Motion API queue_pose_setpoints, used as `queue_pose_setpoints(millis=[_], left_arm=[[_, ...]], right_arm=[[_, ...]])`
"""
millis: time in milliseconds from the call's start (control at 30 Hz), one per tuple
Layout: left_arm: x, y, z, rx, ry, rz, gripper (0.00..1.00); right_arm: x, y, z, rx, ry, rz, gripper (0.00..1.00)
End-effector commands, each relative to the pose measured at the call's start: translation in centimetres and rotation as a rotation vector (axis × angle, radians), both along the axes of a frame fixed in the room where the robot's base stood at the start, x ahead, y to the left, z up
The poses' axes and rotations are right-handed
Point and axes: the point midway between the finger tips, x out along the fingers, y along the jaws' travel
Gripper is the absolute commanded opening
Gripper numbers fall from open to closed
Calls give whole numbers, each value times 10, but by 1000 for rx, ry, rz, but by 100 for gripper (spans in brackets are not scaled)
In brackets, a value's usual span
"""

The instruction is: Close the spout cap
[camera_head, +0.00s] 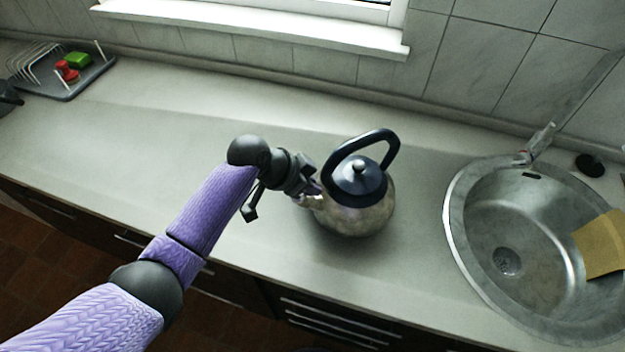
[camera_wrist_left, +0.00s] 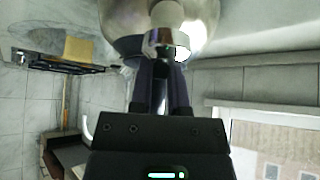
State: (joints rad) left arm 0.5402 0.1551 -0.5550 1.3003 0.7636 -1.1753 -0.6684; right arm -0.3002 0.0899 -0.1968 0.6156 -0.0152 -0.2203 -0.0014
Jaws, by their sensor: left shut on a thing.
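A steel kettle (camera_head: 352,218) with a dark blue lid and a dark arched handle stands upright on the counter. Its spout (camera_head: 308,202) points left toward my left arm. My left gripper (camera_head: 311,188) is at the spout tip, with its dark fingers close together. In the left wrist view the kettle body (camera_wrist_left: 205,22) fills the top, and the fingers (camera_wrist_left: 160,68) are shut on the shiny spout cap (camera_wrist_left: 157,40) at the spout's end. The fingers partly hide the cap, so its exact angle cannot be told. My right gripper is not in view.
A round steel sink (camera_head: 480,240) with a yellow cloth (camera_head: 602,245) lies to the right, with a faucet (camera_head: 540,140) behind it. A dish rack (camera_head: 62,75) with red and green items stands at the far left. The counter (camera_head: 120,150) between is clear.

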Motion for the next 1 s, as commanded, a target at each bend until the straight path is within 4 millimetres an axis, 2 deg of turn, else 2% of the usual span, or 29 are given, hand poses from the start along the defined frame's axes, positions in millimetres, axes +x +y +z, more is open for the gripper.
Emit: queue_pose_setpoints(millis=[267,700,1000], left_arm=[[-3,7,-7,-232,-121,1,0],[-8,16,-14,-561,-290,0,0],[-9,18,-11,-690,-355,1,0]], right_arm=[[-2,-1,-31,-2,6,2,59],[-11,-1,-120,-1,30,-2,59],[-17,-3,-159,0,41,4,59]])
